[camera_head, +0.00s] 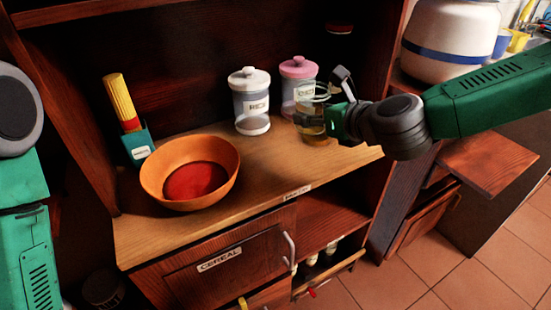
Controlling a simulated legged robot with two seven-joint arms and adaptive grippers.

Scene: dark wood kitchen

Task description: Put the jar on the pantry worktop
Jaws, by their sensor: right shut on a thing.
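A clear glass jar (312,122) with yellowish contents is at the right part of the wooden pantry worktop (270,160). My right gripper (336,108) reaches in from the right and is shut on the jar's right side. The jar looks upright, with its base at or just above the worktop; I cannot tell whether it touches. My left arm shows at the left edge, but its gripper is out of view.
A white-lidded jar (250,100) and a pink-lidded jar (297,82) stand close behind. An orange bowl (160,180) and a teal holder (139,146) with a yellow package (120,95) stand left. Bare worktop lies between the bowl and the held jar.

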